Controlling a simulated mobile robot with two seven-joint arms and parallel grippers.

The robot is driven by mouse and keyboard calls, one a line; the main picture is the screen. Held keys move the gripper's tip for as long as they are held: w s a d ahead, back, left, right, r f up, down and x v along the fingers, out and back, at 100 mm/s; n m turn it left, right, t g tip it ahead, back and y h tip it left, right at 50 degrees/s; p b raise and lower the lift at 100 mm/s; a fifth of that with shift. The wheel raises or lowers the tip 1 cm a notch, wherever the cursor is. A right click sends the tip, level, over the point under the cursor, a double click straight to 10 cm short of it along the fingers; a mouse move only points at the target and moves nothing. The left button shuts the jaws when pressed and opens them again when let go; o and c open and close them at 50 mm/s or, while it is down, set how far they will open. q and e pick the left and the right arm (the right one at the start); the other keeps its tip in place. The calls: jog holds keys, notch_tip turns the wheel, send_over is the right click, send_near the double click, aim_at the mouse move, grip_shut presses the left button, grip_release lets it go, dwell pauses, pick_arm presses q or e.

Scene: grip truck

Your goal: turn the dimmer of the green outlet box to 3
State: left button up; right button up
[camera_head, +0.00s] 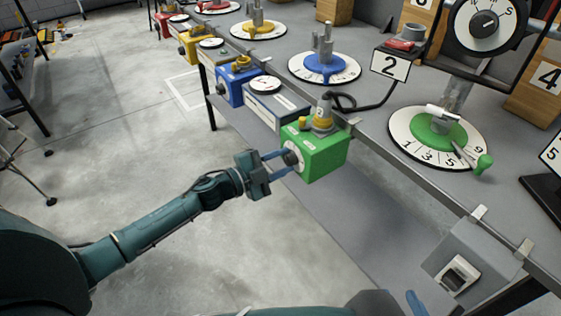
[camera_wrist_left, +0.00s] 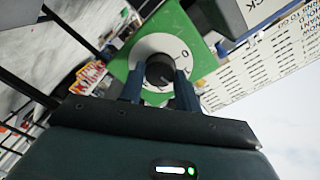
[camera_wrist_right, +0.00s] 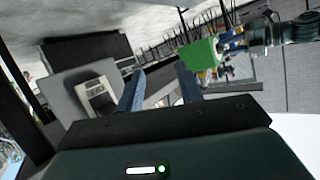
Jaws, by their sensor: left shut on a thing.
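The green outlet box (camera_head: 322,160) hangs at the front edge of the bench in the head view, with a yellow and grey plug on top. Its dimmer is a dark round knob (camera_wrist_left: 160,68) on a white numbered dial (camera_wrist_left: 178,50), facing my left gripper; most numbers are hidden or too small to read. My left gripper (camera_head: 279,162) is shut on the knob, a blue finger on each side. My right gripper (camera_wrist_right: 158,82) is open and empty, away from the green box, which also shows in the right wrist view (camera_wrist_right: 200,55).
Blue (camera_head: 238,84) and yellow (camera_head: 196,45) outlet boxes line the bench edge to the left. A green dial plate (camera_head: 437,133) with a lever sits on the bench. A grey switch box (camera_head: 470,262) stands at the front right. Open floor lies left.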

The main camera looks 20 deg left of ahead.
pick_arm(q)
jog(key=m, duration=0.2)
jog(key=shift+m, duration=0.4)
jog(key=shift+m+b, duration=0.4)
jog(key=shift+m, duration=0.4)
jog(key=shift+m+y+b, duration=0.3)
jog(key=shift+m+b, duration=0.05)
jog(key=shift+m, duration=1.45)
jog(key=shift+m+b, duration=0.35)
jog(key=shift+m, duration=0.15)
pick_arm(e)
jog(key=shift+s+d+r+t, duration=0.3)
jog(key=shift+d+t, duration=0.1)
jog(key=shift+d, duration=0.05)
pick_arm(q)
jog(key=o, duration=1)
pick_arm(e)
jog(key=shift+s+f, duration=0.1)
